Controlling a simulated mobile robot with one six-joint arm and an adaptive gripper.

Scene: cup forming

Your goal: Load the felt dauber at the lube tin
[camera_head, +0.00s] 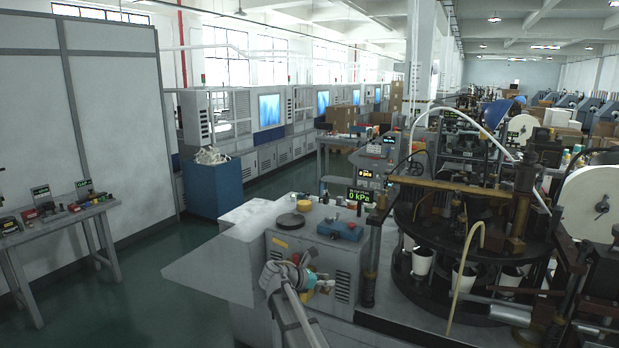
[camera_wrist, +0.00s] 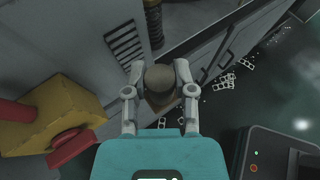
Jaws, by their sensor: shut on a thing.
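My gripper (camera_wrist: 160,92) is shut on a brown, round-topped piece, which looks like the felt dauber (camera_wrist: 160,82), held between its two grey fingers in the wrist view. In the head view my teal gripper (camera_head: 322,286) is in front of the grey cabinet, below its top edge. The dauber is too small to make out there. A round, dark-lidded tin (camera_head: 290,221), which looks like the lube tin, sits on the cabinet top, above and left of my gripper. My gripper is apart from it. The wrist view does not show the tin.
A yellow block with red parts (camera_wrist: 55,115) is left of my gripper in the wrist view. The cup machine (camera_head: 470,225) with white cups stands close on the right. Green floor is open at left.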

